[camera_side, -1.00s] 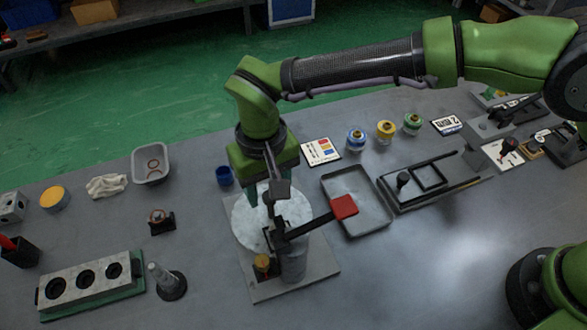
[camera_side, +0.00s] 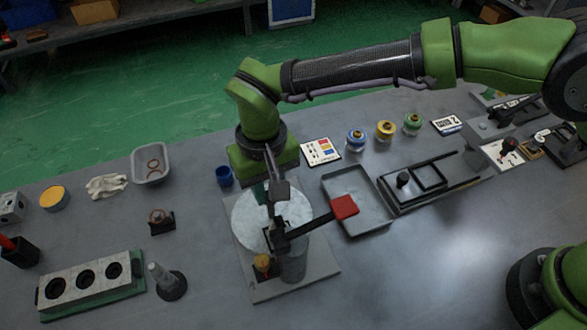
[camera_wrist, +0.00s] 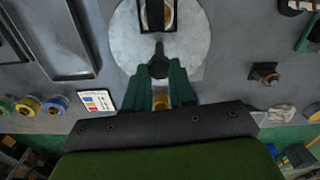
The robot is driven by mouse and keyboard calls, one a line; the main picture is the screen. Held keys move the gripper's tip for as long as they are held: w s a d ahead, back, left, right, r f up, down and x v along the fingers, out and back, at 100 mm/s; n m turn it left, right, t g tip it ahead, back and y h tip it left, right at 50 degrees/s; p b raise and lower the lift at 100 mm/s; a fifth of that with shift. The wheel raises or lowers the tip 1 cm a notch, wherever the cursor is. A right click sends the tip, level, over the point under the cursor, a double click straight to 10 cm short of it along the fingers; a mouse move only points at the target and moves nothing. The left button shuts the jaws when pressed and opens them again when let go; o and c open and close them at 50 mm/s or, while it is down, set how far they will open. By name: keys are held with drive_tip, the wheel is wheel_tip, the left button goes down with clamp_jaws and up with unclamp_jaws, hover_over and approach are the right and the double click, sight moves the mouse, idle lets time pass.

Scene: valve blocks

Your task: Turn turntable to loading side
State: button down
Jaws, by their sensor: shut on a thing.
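The turntable (camera_side: 246,218) is a pale round disc on a grey base plate, left of centre in the side view. In the wrist view the disc (camera_wrist: 192,35) lies at the top middle, with a black frame around a brass-coloured part on it. My gripper (camera_wrist: 161,72) has its dark green fingers shut on a black handle (camera_wrist: 159,52) at the disc's edge. In the side view my gripper's fingers are partly hidden behind a dark upright part. A black arm with a red block (camera_side: 344,207) reaches right, and a yellow-topped part (camera_side: 262,263) stands at the front.
A grey tray (camera_side: 358,225) lies just right of the turntable, near the red block. A blue cup (camera_side: 225,176) stands behind left. A grey peg stand (camera_side: 168,283) and a block with holes (camera_side: 85,278) stand front left.

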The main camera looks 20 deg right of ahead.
drive_tip(key=shift+m, duration=0.6)
drive_tip(key=shift+d+r+m, duration=0.1)
drive_tip(key=shift+d+m, duration=0.05)
drive_tip(key=shift+m, duration=4.35)
drive_tip(key=shift+d+m, duration=0.1)
drive_tip(key=shift+m, duration=1.8)
drive_tip(key=shift+s+m, duration=0.15)
drive_tip(key=shift+m, duration=2.25)
drive_tip(key=shift+s+m, duration=0.1)
drive_tip(key=shift+m, duration=2.6)
drive_tip(key=c, duration=0.9)
unclamp_jaws()
drive_tip(key=shift+c, duration=0.2)
